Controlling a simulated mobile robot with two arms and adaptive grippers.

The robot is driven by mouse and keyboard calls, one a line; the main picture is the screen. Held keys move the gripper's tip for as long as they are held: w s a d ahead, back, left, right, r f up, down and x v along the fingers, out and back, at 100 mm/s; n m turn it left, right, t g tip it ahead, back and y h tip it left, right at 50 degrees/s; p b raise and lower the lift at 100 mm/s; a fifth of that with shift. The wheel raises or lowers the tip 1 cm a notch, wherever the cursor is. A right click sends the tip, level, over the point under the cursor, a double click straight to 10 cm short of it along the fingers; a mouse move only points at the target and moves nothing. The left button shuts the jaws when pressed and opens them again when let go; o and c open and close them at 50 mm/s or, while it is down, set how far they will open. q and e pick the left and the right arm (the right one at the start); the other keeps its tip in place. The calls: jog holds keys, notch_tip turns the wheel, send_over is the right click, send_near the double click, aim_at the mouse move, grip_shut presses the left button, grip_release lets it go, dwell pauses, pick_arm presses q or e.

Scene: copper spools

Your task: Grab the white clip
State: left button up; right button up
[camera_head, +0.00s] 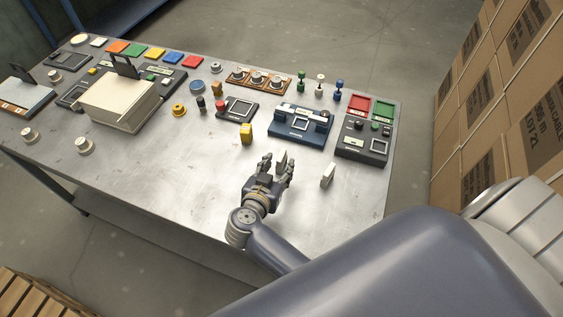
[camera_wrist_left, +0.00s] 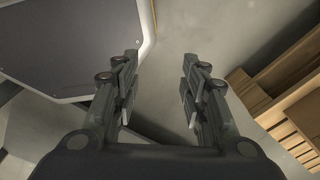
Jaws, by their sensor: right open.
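A small white upright piece, which looks like a white clip (camera_head: 282,158), stands on the metal table between the fingertips of my right gripper (camera_head: 277,165). That gripper is open, with a finger on either side of the piece; I cannot tell whether they touch it. A second white upright piece (camera_head: 327,175) stands apart, to the right of the gripper. My left gripper (camera_wrist_left: 160,75) shows in the left wrist view, open and empty, away from the tabletop objects.
A yellow block (camera_head: 246,134) stands left of the right gripper. Stacked cardboard boxes (camera_head: 500,100) rise right of the table (camera_head: 180,195). The table's front left is mostly clear.

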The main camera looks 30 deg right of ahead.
aim_at(279, 160)
jog(key=b+x, duration=0.5)
jog(key=shift+w+a+r, duration=0.1)
jog(key=shift+w+a, duration=0.05)
jog(key=shift+w, duration=0.1)
jog(key=shift+w+d, duration=0.15)
jog(key=shift+d, duration=0.05)
jog(key=shift+r, duration=0.1)
jog(key=shift+c, duration=1)
pick_arm(q)
jog(key=f, duration=0.1)
jog(key=w+d+f, duration=0.1)
jog(key=f, duration=0.3)
jog(key=shift+w+d+f, duration=0.15)
jog(key=shift+w+d, duration=0.1)
jog(key=shift+w, duration=0.1)
pick_arm(e)
jog(key=c, duration=0.8)
